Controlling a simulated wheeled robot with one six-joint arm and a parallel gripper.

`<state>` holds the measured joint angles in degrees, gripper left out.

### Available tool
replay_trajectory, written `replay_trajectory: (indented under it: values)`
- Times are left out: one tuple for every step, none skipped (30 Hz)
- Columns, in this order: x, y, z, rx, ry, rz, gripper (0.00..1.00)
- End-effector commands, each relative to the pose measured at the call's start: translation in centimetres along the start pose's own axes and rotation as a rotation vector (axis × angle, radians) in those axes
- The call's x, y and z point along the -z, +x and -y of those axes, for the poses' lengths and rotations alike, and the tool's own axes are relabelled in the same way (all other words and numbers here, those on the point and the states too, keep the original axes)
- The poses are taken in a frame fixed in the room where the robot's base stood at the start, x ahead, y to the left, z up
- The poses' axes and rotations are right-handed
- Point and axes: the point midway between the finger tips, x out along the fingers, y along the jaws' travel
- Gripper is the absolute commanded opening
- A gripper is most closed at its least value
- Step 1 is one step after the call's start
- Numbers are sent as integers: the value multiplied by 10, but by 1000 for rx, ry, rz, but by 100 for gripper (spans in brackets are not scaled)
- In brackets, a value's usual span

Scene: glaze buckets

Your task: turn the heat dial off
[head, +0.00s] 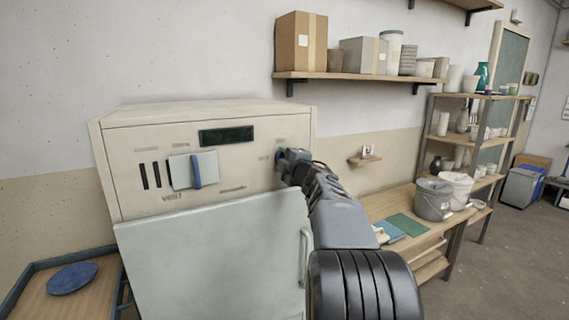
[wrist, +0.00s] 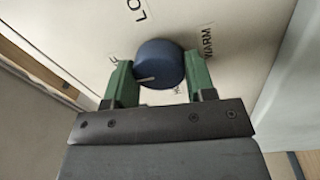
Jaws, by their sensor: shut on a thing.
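The heat dial (wrist: 158,58) is a round dark blue knob on the cream front panel (wrist: 95,25) of the kiln. In the wrist view, a pale pointer line on it runs toward the left, toward the side of the left finger. Labels "LO" and "WARM" show around it; others are partly hidden by the fingers. My gripper (wrist: 158,72) has its green fingers on either side of the dial and is shut on it. In the head view, my gripper (head: 286,160) is at the right end of the kiln's panel (head: 135,150) and mostly hides the dial.
A vent plate with a blue lever (head: 196,172) is left on the panel, below a dark display (head: 226,135). The kiln door (head: 210,250) with its handle is below. A wall shelf (head: 350,76) is above; a bench with buckets (head: 433,200) stands right.

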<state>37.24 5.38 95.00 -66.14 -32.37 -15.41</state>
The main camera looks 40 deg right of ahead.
Motion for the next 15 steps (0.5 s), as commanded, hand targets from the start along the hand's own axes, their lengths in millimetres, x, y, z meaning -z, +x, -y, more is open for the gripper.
replay_trajectory:
  values:
    - [0,0,1,1,-10,-1,27]
    - [0,0,1,1,-16,-1,27]
    - [0,0,1,1,-23,-1,27]
    - [0,0,1,1,-27,-2,27]
    - [0,0,1,1,-31,-2,27]
    - [0,0,1,1,-34,-2,27]
    - [0,0,1,1,-36,-2,27]
    - [0,0,1,1,-38,-2,27]
    - [0,0,0,1,-40,-3,27]
    - [0,0,0,1,-40,-3,27]
    - [0,0,0,1,-41,-3,27]
    - [0,0,0,1,-41,-3,27]
    - [0,0,0,1,-41,-2,27]
    - [0,0,0,1,-41,-2,27]
    - [0,0,0,1,-41,-2,27]
